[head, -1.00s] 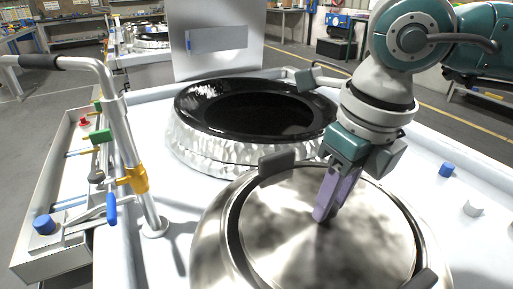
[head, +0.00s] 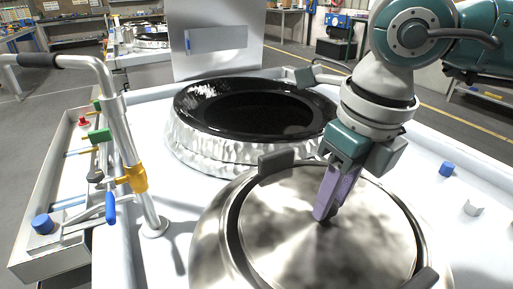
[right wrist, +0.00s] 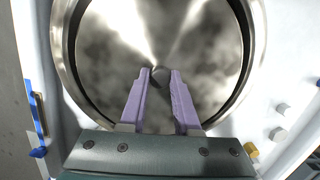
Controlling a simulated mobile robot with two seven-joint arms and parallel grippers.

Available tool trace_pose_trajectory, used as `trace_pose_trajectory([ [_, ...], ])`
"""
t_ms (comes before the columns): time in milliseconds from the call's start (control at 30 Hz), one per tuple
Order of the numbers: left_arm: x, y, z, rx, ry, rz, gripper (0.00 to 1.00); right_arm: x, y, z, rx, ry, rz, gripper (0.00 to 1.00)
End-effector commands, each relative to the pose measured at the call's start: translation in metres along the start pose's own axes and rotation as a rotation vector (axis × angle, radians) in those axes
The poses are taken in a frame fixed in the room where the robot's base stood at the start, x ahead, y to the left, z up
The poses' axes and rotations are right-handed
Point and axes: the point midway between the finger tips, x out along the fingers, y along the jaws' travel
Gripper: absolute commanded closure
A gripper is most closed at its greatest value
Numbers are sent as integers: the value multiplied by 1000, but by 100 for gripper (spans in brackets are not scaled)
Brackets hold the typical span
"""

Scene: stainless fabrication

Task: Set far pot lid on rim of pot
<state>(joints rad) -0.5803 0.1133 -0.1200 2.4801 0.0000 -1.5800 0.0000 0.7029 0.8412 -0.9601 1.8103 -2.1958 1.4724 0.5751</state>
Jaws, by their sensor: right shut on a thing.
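A round, shiny steel lid (head: 290,230) lies level at the near pot (head: 212,225), inside its wide metal rim. A dark gap shows between the lid and the rim. My right gripper (head: 322,217) points down at the lid's middle, its purple fingers closed around the small dark knob (right wrist: 157,73). The lid and rim also show in the right wrist view (right wrist: 165,35). I cannot tell whether the lid touches the rim all round. Behind it stands the far pot (head: 190,145), with a glossy black rim and a dark, open middle. My left gripper is not in view.
A chrome tap-like pipe (head: 115,120) with a yellow collar rises at the left, beside a side box (head: 50,235) with coloured knobs. A blue knob (head: 446,169) and a white one (head: 474,207) stand at the right. An upright panel (head: 215,65) is behind the far pot.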

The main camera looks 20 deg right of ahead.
Motion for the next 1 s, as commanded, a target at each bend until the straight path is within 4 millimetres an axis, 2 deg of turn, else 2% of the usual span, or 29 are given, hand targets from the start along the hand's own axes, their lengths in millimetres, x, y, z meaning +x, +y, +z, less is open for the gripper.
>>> trace_pose_trajectory([
  [400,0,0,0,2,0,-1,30,-1,0,0,0,-2,0,100],
  [433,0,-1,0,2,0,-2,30,-1,0,1,0,-2,0,68],
  [700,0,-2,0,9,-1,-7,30,0,0,0,0,-1,0,38],
  [733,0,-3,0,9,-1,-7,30,0,0,0,0,-1,0,34],
  [1000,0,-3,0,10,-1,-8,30,-1,0,0,0,1,0,34],
])
